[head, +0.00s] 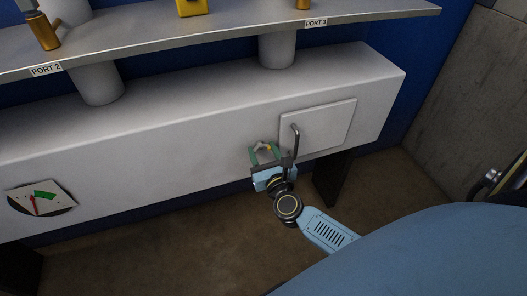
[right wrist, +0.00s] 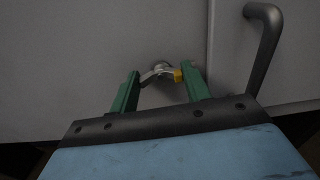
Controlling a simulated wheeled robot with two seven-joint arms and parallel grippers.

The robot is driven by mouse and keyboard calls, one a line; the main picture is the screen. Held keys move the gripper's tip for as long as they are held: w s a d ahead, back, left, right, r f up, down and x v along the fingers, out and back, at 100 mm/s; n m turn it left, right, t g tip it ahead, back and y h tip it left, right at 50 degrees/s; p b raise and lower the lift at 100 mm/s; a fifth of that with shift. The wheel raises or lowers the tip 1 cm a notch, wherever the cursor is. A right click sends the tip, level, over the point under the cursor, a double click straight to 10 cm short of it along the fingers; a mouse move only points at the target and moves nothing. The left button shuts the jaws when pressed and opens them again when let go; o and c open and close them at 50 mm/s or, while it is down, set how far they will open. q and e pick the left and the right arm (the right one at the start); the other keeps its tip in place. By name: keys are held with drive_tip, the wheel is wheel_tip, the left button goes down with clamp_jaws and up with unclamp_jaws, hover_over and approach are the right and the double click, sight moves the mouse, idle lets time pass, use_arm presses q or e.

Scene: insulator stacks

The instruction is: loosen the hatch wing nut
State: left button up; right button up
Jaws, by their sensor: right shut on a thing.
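The wing nut (head: 262,147) is on the front of the white box, just left of the hatch (head: 326,126). In the right wrist view the wing nut (right wrist: 155,72) is silver with one yellow wing tip. My right gripper (head: 265,153) has its green fingers on either side of the wing nut and is shut on it. The right wrist view shows the fingers (right wrist: 160,84) around the wings. The hatch panel lies flush against the box. Its dark bar handle (head: 296,141) stands just right of the gripper. My left gripper is not in view.
A grey shelf (head: 200,38) with port labels runs above the white box (head: 170,140) on thick posts. A gauge (head: 41,198) with a red needle is at the left of the box. A dark leg (head: 332,180) stands below the hatch. The brown floor in front is clear.

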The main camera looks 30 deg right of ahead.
drive_tip(key=n+p, duration=0.3)
drive_tip(key=n, duration=0.4)
drive_tip(key=shift+a, duration=0.1)
drive_tip(key=n+p, duration=0.3)
drive_tip(key=n, duration=0.5)
drive_tip(key=shift+f, duration=0.1)
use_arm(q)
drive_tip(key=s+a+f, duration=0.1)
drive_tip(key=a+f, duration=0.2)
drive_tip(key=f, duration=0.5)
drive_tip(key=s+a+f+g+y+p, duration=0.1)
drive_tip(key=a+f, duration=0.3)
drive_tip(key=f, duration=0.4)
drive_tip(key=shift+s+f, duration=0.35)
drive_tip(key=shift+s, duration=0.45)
use_arm(e)
drive_tip(key=shift+f+n, duration=0.1)
drive_tip(key=shift+n, duration=1.6)
drive_tip(key=o, duration=1)
